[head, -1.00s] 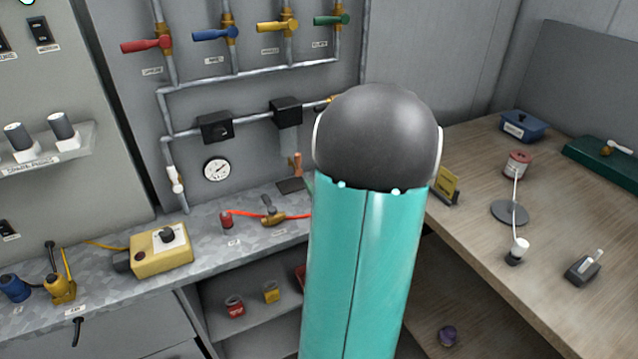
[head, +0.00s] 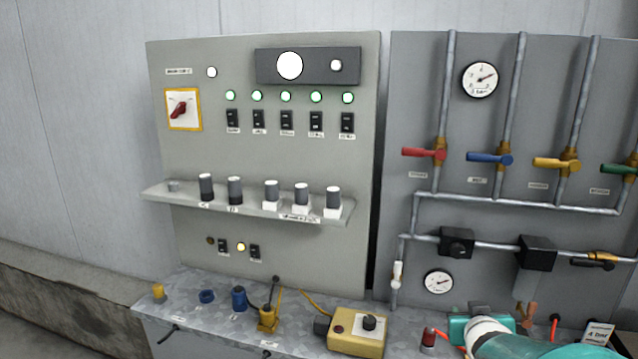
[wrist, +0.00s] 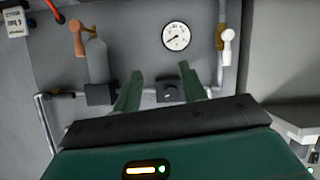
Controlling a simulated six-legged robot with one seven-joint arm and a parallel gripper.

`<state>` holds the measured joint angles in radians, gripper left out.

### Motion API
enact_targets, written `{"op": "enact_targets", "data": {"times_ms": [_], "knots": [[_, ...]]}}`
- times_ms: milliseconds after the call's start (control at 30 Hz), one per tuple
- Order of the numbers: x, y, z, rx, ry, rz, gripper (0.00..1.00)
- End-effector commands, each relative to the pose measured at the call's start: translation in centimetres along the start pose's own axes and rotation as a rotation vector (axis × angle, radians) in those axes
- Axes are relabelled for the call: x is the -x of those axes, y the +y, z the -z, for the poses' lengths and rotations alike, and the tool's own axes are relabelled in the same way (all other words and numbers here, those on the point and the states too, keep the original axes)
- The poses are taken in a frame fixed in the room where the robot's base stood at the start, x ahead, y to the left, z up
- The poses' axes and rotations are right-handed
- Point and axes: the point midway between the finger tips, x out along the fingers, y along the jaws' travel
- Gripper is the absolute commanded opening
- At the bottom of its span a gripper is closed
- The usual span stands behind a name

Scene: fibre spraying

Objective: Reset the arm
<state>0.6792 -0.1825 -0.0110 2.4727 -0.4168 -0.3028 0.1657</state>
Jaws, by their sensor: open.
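My gripper (wrist: 160,88) shows in the wrist view as two green fingers standing apart with nothing between them. Behind them is the grey pipe panel with a round gauge (wrist: 176,36), a white-handled valve (wrist: 227,45) and black boxes (wrist: 170,90) on a pipe. In the head view my teal and white arm is low at the right edge, over the bench, in front of the pipe panel (head: 470,140). My fingertips cannot be made out in the head view.
A grey bench (head: 205,318) runs under the control panel (head: 215,120) and holds a yellow control box (head: 358,330), a yellow tool (head: 267,318) and a red-topped cylinder (head: 429,340). A shelf (head: 250,206) juts from the panel with several cylinders. The far-left wall is clear.

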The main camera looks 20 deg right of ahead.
Motion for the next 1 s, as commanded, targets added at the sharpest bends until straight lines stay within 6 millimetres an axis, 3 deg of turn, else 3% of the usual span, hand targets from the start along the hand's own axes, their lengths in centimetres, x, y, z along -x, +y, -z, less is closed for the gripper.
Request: {"op": "enact_targets", "data": {"times_ms": [33, 233, 400, 500, 600, 700, 900, 1000], "knots": [[1.4, -2.4, 0.8, 0.015, -0.032, 0.025, 0.42], [7.9, -10.1, 0.7, 0.059, -0.221, 0.136, 0.42], [15.4, -15.7, -1.2, 0.121, -0.392, 0.283, 0.42], [19.7, -17.8, -2.7, 0.165, -0.481, 0.37, 0.42], [22.7, -18.8, -3.8, 0.201, -0.545, 0.431, 0.42], [24.1, -19.2, -4.5, 0.22, -0.577, 0.46, 0.42], [24.3, -19.2, -4.6, 0.223, -0.585, 0.463, 0.42], [24.3, -19.2, -4.6, 0.222, -0.585, 0.462, 0.36]]}}
